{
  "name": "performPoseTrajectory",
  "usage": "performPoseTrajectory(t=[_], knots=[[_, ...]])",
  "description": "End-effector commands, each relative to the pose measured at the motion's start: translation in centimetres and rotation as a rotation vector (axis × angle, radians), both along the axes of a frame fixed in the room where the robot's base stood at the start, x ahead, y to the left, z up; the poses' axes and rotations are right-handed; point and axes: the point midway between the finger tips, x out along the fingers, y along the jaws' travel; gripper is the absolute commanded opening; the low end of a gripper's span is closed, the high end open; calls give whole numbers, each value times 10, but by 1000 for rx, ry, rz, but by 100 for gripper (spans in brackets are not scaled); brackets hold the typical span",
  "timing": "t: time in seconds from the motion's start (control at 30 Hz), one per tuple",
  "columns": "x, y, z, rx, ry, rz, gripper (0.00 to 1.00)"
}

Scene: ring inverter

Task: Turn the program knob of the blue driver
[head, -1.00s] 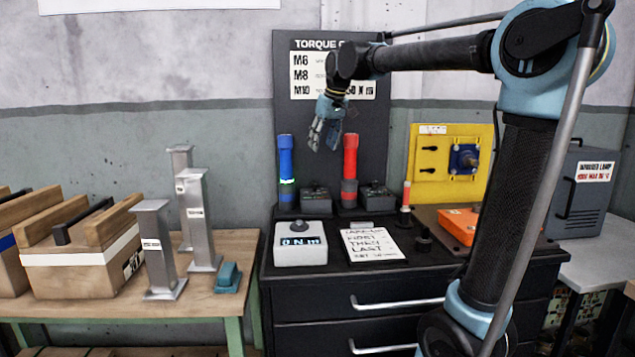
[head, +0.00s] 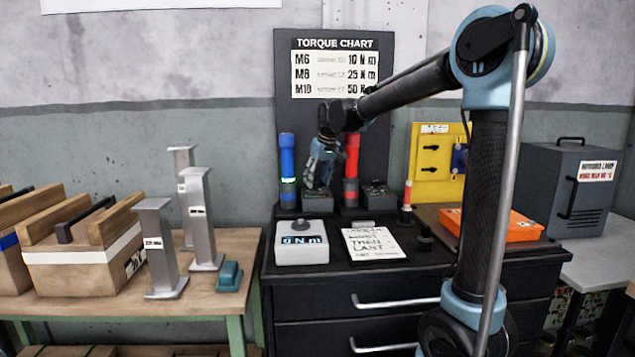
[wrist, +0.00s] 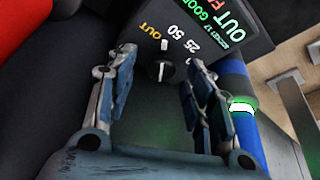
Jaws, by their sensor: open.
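The blue driver (head: 287,160) stands upright at the back left of the black cabinet, with a green glowing band; it also shows at the right of the wrist view (wrist: 234,85). Beside it is its dark control box (head: 318,203), partly behind my gripper. In the wrist view the box's black program knob (wrist: 160,70) has a white mark, with labels OUT, 25 and 50 around it. My gripper (head: 317,182) is open above the box. In the wrist view its fingers (wrist: 157,62) appear on either side of the knob; contact cannot be told.
The red driver (head: 351,165) stands close right of my gripper, with its own box (head: 376,194) beside it. In front are a white Nm display unit (head: 301,247) and a note card (head: 374,245). A torque chart (head: 335,75) stands behind.

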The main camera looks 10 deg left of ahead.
Motion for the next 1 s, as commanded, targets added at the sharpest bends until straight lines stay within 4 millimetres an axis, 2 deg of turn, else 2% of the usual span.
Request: performPoseTrajectory(t=[0.37,0.57,0.8,1.0], knots=[[1,2,-5,0,0,0,48],[1,2,-5,0,0,1,4],[1,2,-5,-1,0,-13,4],[0,3,-5,-2,0,-122,4]])
